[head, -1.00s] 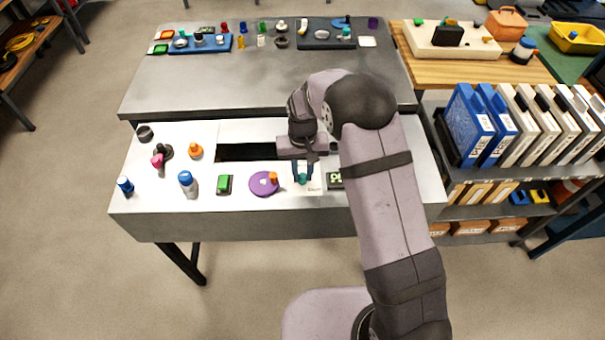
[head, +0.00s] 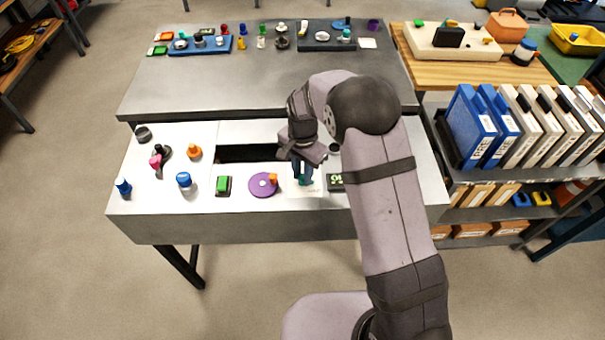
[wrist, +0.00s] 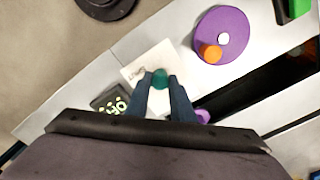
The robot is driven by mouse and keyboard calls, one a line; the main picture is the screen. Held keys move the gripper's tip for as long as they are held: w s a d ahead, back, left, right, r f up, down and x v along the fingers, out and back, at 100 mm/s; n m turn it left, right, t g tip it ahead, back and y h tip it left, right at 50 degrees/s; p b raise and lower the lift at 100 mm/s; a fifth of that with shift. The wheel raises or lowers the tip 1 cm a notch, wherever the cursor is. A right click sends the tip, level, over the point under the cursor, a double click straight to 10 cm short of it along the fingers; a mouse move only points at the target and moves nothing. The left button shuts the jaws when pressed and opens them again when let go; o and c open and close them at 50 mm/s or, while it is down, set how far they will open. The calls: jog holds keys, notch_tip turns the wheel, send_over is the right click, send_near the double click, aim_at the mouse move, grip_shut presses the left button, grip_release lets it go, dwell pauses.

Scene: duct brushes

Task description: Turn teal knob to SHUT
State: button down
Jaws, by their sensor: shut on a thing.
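The teal knob (wrist: 159,77) sits on a small white plate (wrist: 143,63) with faint lettering that I cannot read. My gripper (wrist: 159,84) is shut on the knob, with one dark blue finger on each side of it. In the head view my gripper (head: 303,180) points down onto the knob near the front edge of the worktop, and its fingers hide most of the knob. Which way the knob's pointer faces cannot be made out.
A purple disc (head: 263,185) with an orange peg lies just left of my gripper. A dark display with green marks (head: 335,181) is close on the right. A green button (head: 223,185) and a blue knob (head: 184,180) stand farther left. A long dark slot (head: 250,153) lies behind.

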jog(key=shift+w+m, duration=0.1)
jog(key=shift+m, duration=0.2)
jog(key=c, duration=1.5)
grip_release()
jog(key=shift+c, duration=0.2)
jog(key=shift+r, duration=0.1)
jog(key=shift+r+b, duration=1.15)
jog(key=shift+r, duration=2.45)
